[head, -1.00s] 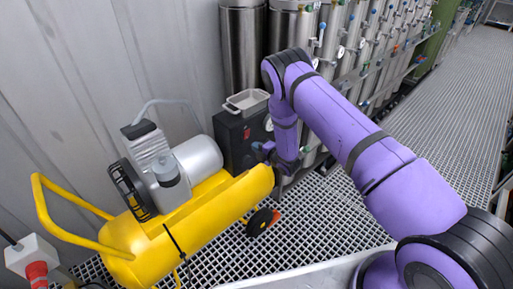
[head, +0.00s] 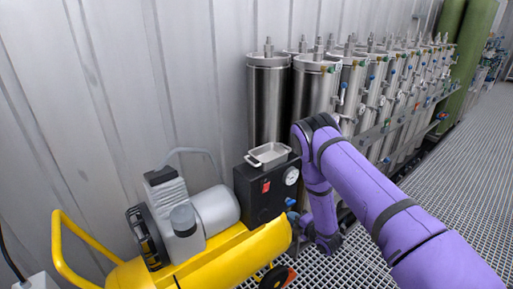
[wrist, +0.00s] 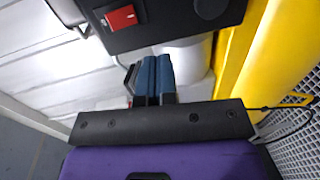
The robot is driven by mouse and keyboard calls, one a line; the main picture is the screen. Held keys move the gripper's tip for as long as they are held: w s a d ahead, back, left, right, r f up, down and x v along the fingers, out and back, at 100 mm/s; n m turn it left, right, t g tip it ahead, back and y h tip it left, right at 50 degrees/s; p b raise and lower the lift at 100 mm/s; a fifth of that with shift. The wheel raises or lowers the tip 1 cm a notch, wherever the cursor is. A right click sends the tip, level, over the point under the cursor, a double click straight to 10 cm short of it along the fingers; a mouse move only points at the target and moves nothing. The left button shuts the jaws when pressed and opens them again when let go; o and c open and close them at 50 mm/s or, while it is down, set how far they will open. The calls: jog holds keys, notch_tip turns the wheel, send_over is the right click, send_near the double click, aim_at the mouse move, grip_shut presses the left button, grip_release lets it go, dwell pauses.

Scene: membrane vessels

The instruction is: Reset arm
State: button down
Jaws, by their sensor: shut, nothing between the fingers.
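My gripper (wrist: 152,78) shows in the wrist view with its two blue fingers pressed together and nothing between them. It is close to the black box with a red switch (wrist: 122,17), with a visible gap between the fingers and the box. In the head view my purple arm (head: 375,195) reaches in from the lower right and bends down at its elbow. Its wrist end hangs beside the black box (head: 262,207) and the yellow compressor tank (head: 230,262). The fingers are small and hard to make out there.
A grey tray (head: 268,155) sits on the black box. Tall steel vessels (head: 268,100) with valves line the wall behind my arm. The compressor's yellow handle (head: 65,245) is at the left. Open grating floor (head: 450,160) lies to the right.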

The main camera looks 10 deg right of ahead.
jog(key=w+d+r+m+h, duration=0.1)
jog(key=w+r+m+h, duration=0.2)
jog(key=r, duration=0.7)
jog(key=w+d+r+m+h, duration=0.2)
jog(key=w+r+m, duration=0.15)
jog(key=r, duration=0.65)
jog(key=s+d+r+m+g+h, duration=0.1)
jog(key=s+d+r+m, duration=0.15)
jog(key=r, duration=0.65)
jog(key=s+d+r+m+g+h, duration=0.1)
jog(key=s+r+m+g+h, duration=0.2)
jog(key=r, duration=0.7)
jog(key=s+d+r+m+g, duration=0.15)
jog(key=s+r+m, duration=0.55)
jog(key=s+r, duration=0.7)
jog(key=s+r+m+g, duration=0.1)
jog(key=s+m+g, duration=0.2)
jog(key=s, duration=2.3)
jog(key=shift+s+r+m+y, duration=0.25)
jog(key=shift+s+m+y, duration=0.05)
jog(key=shift+m, duration=0.8)
